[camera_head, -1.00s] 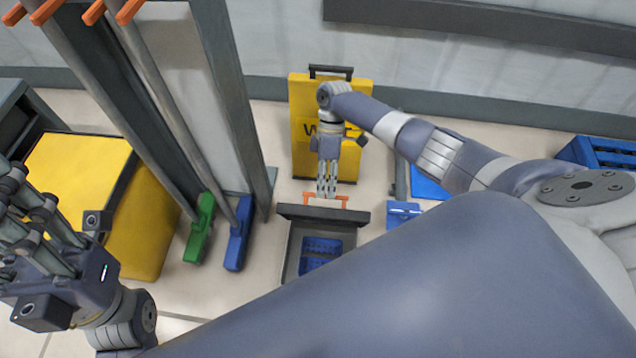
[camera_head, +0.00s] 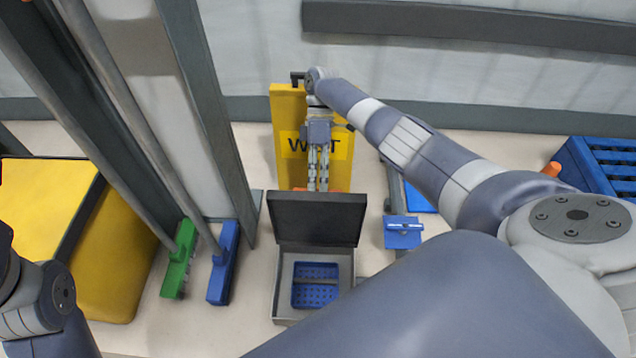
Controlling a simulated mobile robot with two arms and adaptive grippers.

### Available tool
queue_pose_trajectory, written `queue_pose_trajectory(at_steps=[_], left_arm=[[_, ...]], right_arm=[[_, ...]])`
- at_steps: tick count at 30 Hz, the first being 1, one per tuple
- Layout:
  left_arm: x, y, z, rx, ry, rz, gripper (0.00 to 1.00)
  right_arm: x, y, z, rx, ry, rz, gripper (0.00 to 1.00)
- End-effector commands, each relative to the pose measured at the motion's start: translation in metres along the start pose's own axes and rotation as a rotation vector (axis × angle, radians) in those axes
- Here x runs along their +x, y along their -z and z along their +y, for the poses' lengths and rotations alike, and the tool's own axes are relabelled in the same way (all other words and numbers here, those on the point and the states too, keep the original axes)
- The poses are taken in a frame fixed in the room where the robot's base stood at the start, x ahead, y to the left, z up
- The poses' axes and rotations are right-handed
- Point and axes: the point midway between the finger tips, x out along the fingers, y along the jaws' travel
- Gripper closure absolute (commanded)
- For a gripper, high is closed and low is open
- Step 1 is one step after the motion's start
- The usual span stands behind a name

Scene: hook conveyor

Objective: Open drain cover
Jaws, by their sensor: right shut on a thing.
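The drain cover (camera_head: 317,215) is a dark lid standing raised at the back of a grey drain box (camera_head: 284,288). Its inner face points toward me, and a blue perforated basket (camera_head: 317,284) shows inside the box. My right gripper (camera_head: 318,186) is behind the top edge of the cover, shut on the orange handle (camera_head: 334,190), of which only small bits show. The fingertips are partly hidden by the cover. Of my left arm only a part shows at the lower left edge; its gripper is out of the picture.
A yellow wet-floor sign (camera_head: 288,146) stands behind the gripper. Green (camera_head: 179,258) and blue (camera_head: 223,262) brush heads stand left of the box. A blue dustpan-like piece (camera_head: 402,232) is at its right. A yellow bin (camera_head: 120,250) is at left, a blue crate (camera_head: 600,165) at right.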

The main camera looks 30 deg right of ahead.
Motion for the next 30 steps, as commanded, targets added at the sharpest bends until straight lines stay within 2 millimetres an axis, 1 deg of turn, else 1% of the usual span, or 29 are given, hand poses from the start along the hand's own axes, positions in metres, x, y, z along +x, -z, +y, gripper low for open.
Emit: queue_pose_trajectory(at_steps=[1,16,18,20,22,25,30], left_arm=[[-0.0040,0.0012,0.0008,0.001,-0.002,0.007,0.60],[-0.0008,0.0017,0.0012,0.002,-0.005,0.012,0.60],[-0.0008,0.0017,0.0012,0.001,-0.005,0.012,0.60],[-0.0008,0.0018,0.0013,0.001,-0.005,0.012,0.60],[-0.0007,0.0018,0.0013,0.001,-0.005,0.012,0.60],[-0.0004,0.0017,0.0012,0.001,-0.005,0.012,0.60],[0.0001,0.0018,0.0012,0.001,-0.005,0.013,0.60]], right_arm=[[0.0256,-0.0006,0.0064,0.008,0.015,-0.013,1.00],[0.0233,-0.0006,0.0062,0.006,0.024,-0.011,1.00],[0.0233,-0.0005,0.0062,0.006,0.024,-0.011,0.82],[0.0234,-0.0005,0.0062,0.007,0.025,-0.011,0.70],[0.0236,-0.0006,0.0061,0.007,0.025,-0.012,0.70],[0.0233,-0.0007,0.0060,0.007,0.024,-0.013,0.65],[0.0225,-0.0008,0.0057,0.007,0.023,-0.013,0.62]])
